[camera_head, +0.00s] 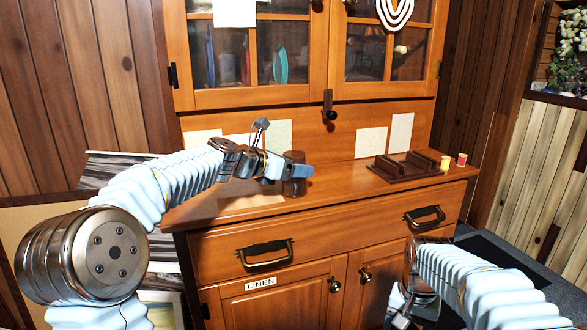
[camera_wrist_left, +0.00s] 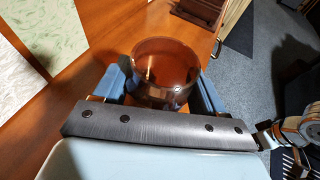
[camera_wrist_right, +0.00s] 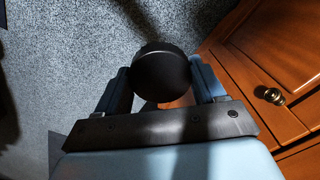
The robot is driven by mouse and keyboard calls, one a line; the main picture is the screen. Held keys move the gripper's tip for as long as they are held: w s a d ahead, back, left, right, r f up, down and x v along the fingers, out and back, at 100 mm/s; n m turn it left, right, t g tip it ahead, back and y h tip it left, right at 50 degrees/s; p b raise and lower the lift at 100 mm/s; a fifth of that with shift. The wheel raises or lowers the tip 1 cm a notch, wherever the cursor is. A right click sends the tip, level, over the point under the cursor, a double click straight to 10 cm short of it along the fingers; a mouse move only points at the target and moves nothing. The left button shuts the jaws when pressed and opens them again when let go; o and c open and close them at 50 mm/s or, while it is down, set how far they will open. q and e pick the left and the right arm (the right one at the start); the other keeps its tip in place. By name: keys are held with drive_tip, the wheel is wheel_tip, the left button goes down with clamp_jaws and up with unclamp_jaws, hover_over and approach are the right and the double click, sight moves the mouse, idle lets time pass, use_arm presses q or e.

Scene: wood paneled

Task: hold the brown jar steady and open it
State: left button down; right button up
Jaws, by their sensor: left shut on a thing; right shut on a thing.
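The brown jar (camera_head: 295,186) stands upright on the wooden cabinet's counter. In the left wrist view the jar (camera_wrist_left: 160,62) is see-through brown glass, with its round top uncovered. My left gripper (camera_head: 288,171) is shut on the jar from the left, with one finger on each side. My right gripper (camera_wrist_right: 164,88) is shut on a round dark lid (camera_wrist_right: 160,72). It is held low in front of the cabinet, away from the jar, with dark carpet below. In the head view the right gripper is at the lower right and the lid cannot be made out.
A dark wooden tray (camera_head: 397,171) and two small spools, yellow (camera_head: 445,163) and red (camera_head: 461,160), sit on the counter's right. A dark knob-like fitting (camera_head: 330,111) sticks out behind. Drawer handles (camera_head: 265,253) and a brass knob (camera_wrist_right: 274,96) stick out in front. Grey carpet lies at right.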

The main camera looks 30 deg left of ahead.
use_arm(q)
drive_tip(key=shift+c, duration=0.4)
unclamp_jaws()
drive_tip(key=shift+f, duration=0.1)
